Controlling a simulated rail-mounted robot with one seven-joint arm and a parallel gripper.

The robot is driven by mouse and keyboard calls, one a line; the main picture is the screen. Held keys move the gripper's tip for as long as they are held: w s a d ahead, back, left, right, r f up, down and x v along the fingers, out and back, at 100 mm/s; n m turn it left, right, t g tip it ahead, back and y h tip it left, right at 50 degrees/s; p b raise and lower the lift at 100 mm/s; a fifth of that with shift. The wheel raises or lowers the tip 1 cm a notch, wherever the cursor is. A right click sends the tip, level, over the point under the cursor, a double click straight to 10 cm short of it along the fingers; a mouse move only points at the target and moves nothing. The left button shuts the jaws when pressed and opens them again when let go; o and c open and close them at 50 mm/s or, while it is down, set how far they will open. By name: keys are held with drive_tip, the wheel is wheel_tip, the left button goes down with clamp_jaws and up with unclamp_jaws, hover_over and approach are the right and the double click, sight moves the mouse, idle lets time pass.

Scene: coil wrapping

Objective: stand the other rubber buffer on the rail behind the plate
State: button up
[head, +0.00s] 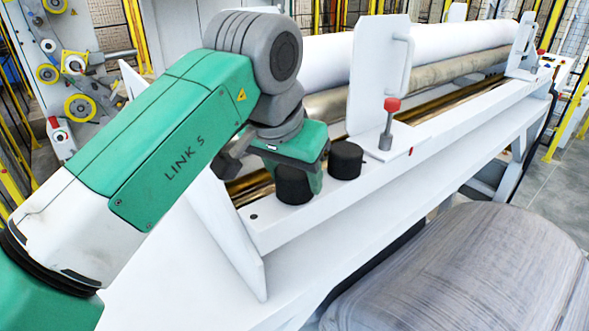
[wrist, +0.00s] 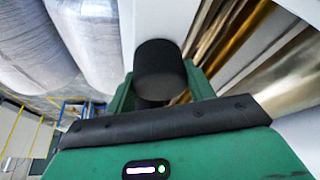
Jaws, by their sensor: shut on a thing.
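One black rubber buffer (head: 345,160) stands upright on the white rail (head: 375,178), just left of the upright white plate (head: 374,75) and its red-knobbed clamp. My gripper (head: 298,180) is shut on the other black rubber buffer (head: 291,187), left of the first one at the rail's near end. The held buffer is upright, with a finger covering its right side. I cannot tell whether its bottom touches the rail. In the wrist view a black buffer shows at the fingers with another dark shape below it; I cannot tell which buffer is which there.
The red-knobbed clamp (head: 390,122) stands on the rail beside the plate. A white roll (head: 440,45) and metal rollers lie behind the rail. A large grey wrapped coil (head: 460,270) lies in front at the lower right.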

drive_tip(key=shift+f, duration=0.15)
drive_tip(key=o, duration=1.1)
drive_tip(key=shift+c, duration=0.2)
